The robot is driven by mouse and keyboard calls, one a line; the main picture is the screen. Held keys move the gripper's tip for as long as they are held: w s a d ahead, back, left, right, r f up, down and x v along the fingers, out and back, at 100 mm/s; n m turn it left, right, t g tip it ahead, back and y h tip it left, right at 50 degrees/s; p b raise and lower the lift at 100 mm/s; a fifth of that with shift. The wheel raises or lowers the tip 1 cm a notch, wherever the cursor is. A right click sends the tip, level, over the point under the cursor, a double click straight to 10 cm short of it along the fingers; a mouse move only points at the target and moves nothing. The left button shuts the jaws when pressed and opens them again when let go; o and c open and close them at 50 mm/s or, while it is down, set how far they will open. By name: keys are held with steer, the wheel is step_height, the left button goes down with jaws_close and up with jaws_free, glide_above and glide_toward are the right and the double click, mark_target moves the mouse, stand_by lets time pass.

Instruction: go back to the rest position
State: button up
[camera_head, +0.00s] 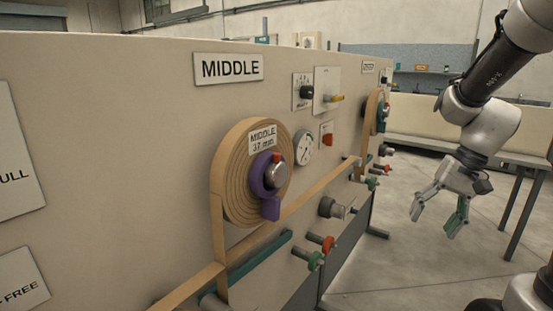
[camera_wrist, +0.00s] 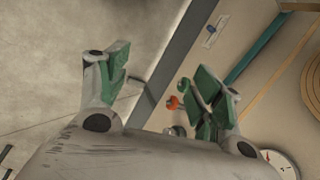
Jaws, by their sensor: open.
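My gripper (camera_head: 436,212) hangs at the right in the head view, fingers pointing down and apart, with nothing between them. In the wrist view its green-padded fingers (camera_wrist: 162,85) are spread wide, and the space between them shows floor and the panel's edge. The winder panel (camera_head: 120,150) stands to the left of my gripper, with a clear gap between them in the head view. The panel carries a tan roll (camera_head: 233,160) labelled MIDDLE with a purple clamp (camera_head: 270,207).
Red and green knobs (camera_head: 328,244) and a grey knob (camera_head: 330,208) stick out from the panel. A second roll (camera_head: 371,113) sits further along. A grey bench (camera_head: 515,158) stands behind my arm. Bare floor (camera_head: 400,265) lies below my gripper.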

steer(key=s+r+n+t+h, duration=0.3)
steer(key=s+r, duration=0.5)
steer(key=s, duration=0.3)
steer(key=shift+s+d+r+n+t+h, duration=0.3)
steer(key=shift+s+r+n+t+h, duration=0.1)
steer(key=shift+n+t, duration=0.3)
